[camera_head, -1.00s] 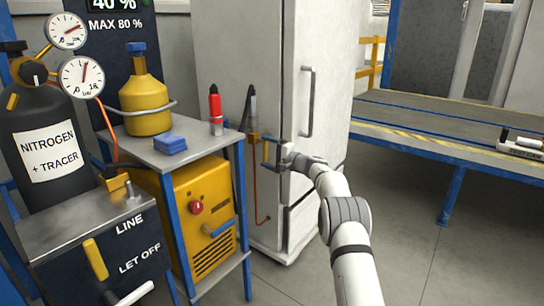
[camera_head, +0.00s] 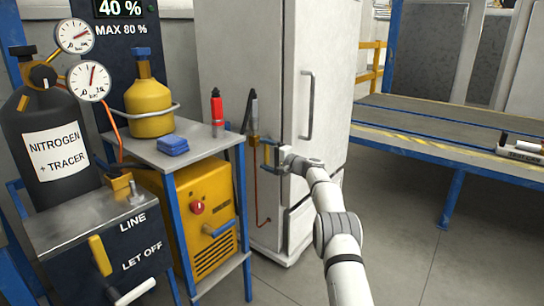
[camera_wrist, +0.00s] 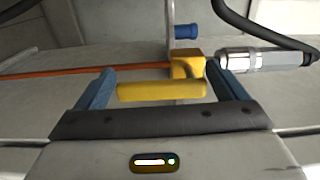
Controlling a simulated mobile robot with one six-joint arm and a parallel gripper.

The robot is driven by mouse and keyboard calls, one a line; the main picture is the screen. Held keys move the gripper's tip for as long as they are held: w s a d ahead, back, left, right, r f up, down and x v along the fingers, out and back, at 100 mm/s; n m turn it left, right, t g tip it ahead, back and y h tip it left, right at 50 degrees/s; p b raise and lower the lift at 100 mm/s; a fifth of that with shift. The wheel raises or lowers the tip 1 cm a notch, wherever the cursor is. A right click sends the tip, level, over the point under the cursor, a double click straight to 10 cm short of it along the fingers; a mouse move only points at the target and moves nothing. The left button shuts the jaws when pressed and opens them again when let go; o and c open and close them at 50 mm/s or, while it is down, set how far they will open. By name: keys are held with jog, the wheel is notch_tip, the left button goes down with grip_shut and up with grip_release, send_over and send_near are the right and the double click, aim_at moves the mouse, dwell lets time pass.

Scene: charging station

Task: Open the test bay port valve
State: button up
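A small valve with a yellow body (camera_head: 253,140) sits at the side of the tall white cabinet, and its yellow lever (camera_head: 265,154) hangs upright beside it. My gripper (camera_head: 275,156) is at this lever, coming from the right. In the wrist view, the lever (camera_wrist: 162,90) lies crosswise between the two blue fingers of my gripper (camera_wrist: 162,80), which are wide apart. Small gaps seem to show at its ends; contact is unclear. The valve body (camera_wrist: 188,65) is just beyond the fingertips, with a silver fitting (camera_wrist: 240,60) on its right.
The white cabinet (camera_head: 240,60) stands behind the valve, with a grey handle (camera_head: 307,105). An orange hose (camera_head: 258,195) runs down from the valve. A trolley (camera_head: 205,143) left of it carries a yellow bottle (camera_head: 150,110) and blue block (camera_head: 173,146). Floor is clear at right.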

jog(key=shift+o, duration=0.7)
jog(key=shift+d, duration=0.25)
jog(key=shift+s+d, duration=0.25)
jog(key=shift+d, duration=0.15)
jog(key=p+v, duration=0.1)
jog(key=v, duration=0.6)
jog(key=shift+a, duration=0.15)
